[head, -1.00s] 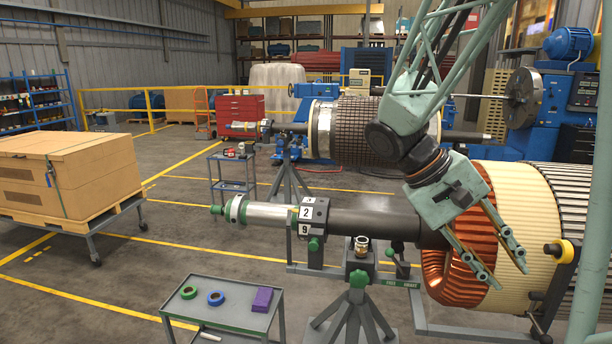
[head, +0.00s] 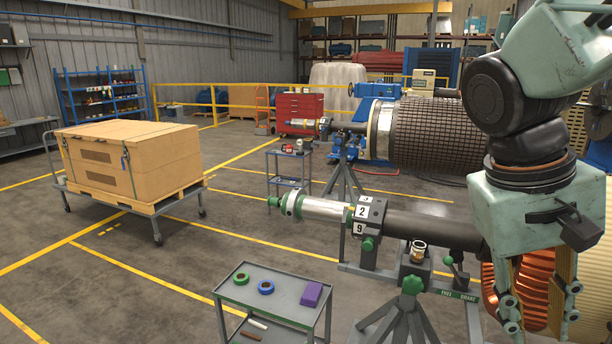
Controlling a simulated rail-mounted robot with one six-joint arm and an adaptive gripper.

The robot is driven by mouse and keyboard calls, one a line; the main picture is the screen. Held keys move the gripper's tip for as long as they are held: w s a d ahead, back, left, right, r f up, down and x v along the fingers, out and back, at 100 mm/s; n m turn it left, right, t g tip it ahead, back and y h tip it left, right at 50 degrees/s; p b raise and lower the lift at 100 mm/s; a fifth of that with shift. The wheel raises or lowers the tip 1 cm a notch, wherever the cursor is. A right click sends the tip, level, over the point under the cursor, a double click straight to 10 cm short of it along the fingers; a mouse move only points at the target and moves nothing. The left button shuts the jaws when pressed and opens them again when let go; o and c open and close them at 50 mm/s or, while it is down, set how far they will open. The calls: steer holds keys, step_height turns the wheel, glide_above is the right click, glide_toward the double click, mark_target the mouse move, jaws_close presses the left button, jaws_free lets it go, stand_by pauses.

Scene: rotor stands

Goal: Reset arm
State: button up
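My gripper (head: 537,312) is at the right of the head view, pointing down. Its two fingers stand apart with a gap between them, and nothing shows held in it. It hangs in front of the copper winding (head: 520,285) of the near rotor, hiding part of it. The near rotor's dark shaft (head: 425,228) runs left from behind my gripper, through a collar with number tags (head: 368,215), to a silver end with green parts (head: 318,208). Whether the fingers touch the winding cannot be told.
A grey cart (head: 236,297) at the front holds a green ring (head: 241,278), a blue ring (head: 266,287) and a purple block (head: 312,294). A grey and green stand (head: 410,310) supports the shaft. A large box (head: 130,160) sits on a trolley at left.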

steer(key=s+a+n+t+y+b, duration=0.1)
steer(key=s+a+n+t+y, duration=0.1)
steer(key=a, duration=1.2)
steer(key=s+t+y, duration=0.1)
steer(key=s+t, duration=0.1)
steer(key=s, duration=0.1)
steer(key=shift+s+r+n+t+y+b, duration=0.25)
steer(key=shift+r+n+t+y+b, duration=0.05)
steer(key=shift+t+y+b, duration=0.1)
steer(key=shift+d, duration=0.1)
